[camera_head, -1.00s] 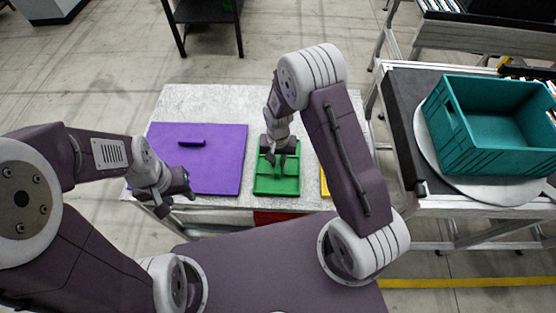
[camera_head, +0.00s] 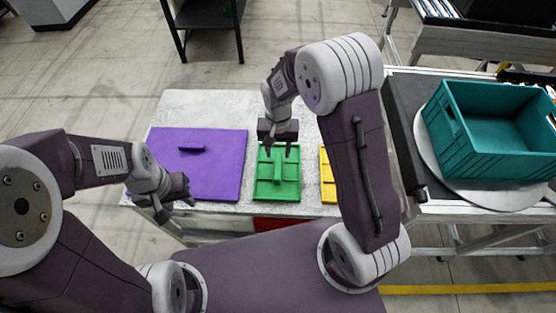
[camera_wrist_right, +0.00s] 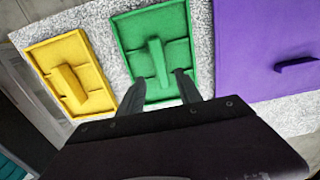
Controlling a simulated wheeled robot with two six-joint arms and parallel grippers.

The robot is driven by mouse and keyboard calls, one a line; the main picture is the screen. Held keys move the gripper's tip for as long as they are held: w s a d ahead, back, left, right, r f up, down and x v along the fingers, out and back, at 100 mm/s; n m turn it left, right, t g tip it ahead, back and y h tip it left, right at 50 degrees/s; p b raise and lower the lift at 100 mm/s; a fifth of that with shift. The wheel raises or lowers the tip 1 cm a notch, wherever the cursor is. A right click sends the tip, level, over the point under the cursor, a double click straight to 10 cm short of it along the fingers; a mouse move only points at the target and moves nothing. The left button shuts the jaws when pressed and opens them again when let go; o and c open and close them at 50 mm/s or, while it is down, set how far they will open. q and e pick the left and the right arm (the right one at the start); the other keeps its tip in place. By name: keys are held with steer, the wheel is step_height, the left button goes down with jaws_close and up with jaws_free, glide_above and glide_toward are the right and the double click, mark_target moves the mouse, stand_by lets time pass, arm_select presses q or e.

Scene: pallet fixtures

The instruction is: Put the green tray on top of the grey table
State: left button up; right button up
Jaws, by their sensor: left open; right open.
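The green tray (camera_head: 278,188) lies flat on the speckled grey table (camera_head: 195,105), between a purple board and a yellow tray. It has a raised rim and a raised bar in its middle. My right gripper (camera_head: 278,154) is open and empty over the far part of the green tray. My left gripper (camera_head: 178,205) is open and empty near the table's front left edge.
The purple board (camera_head: 220,165) with a small handle lies left of the green tray. The yellow tray (camera_head: 326,178) lies right of it, partly hidden by my right arm. A teal crate (camera_head: 490,130) stands on a side conveyor. The table's back strip is clear.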

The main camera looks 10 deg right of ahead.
steer(key=s+d+r+n, duration=0.1)
steer(key=s+d+r, duration=0.1)
steer(key=s, duration=0.4)
steer(key=s+d+r+n+t, duration=0.1)
steer(key=s+d+r+n, duration=0.1)
steer(key=s, duration=0.4)
steer(key=d+r, duration=0.1)
steer(key=d, duration=0.1)
steer(key=shift+s+d, duration=0.3)
steer(key=shift+s, duration=0.05)
